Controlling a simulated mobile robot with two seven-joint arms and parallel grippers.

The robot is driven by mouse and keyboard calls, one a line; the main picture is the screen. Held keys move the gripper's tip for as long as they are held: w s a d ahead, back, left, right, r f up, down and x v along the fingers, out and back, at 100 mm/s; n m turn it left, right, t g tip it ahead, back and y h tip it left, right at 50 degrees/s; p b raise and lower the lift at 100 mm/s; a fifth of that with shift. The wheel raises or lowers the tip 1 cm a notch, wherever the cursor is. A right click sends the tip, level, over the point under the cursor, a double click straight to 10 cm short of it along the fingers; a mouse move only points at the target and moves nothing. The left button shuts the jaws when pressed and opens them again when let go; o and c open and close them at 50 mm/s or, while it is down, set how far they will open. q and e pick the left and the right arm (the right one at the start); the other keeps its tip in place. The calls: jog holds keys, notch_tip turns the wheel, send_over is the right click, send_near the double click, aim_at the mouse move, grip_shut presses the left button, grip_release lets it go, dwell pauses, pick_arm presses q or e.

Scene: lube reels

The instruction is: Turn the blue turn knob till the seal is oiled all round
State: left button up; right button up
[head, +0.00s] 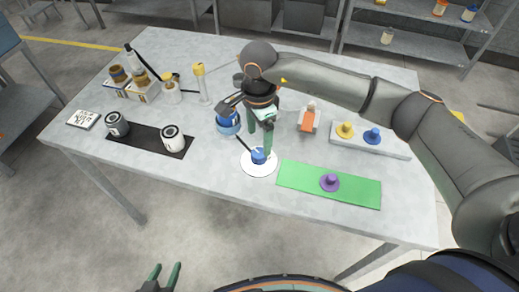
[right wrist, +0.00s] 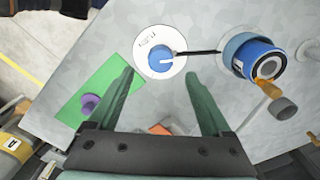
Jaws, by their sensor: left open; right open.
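A blue turn knob (head: 258,155) stands on a white round plate (head: 247,164) near the table's front edge; it also shows in the right wrist view (right wrist: 160,62). A thin black rod (right wrist: 195,52) runs between the knob and a blue round holder (right wrist: 258,60) with a dark and pale cylinder in it. The holder (head: 228,122) is partly hidden by my arm in the head view. My right gripper (head: 261,140) is open and empty, pointing down near the knob, apart from it in the right wrist view. My left gripper (head: 166,277) is open and empty, below the table's front edge. I cannot make out oil on a seal.
A green mat (head: 300,182) with a purple knob (head: 330,182) lies right of the plate. A grey tray (head: 385,145) holds a yellow and a blue knob. A black mat (head: 145,138) with two cans lies left. Bottles and boxes stand at the back left.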

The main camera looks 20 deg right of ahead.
aim_at(259, 153)
notch_tip(259, 153, down, 7)
jog(key=shift+f+p, duration=0.15)
jog(key=shift+p, duration=0.15)
grip_shut()
dwell(0.6)
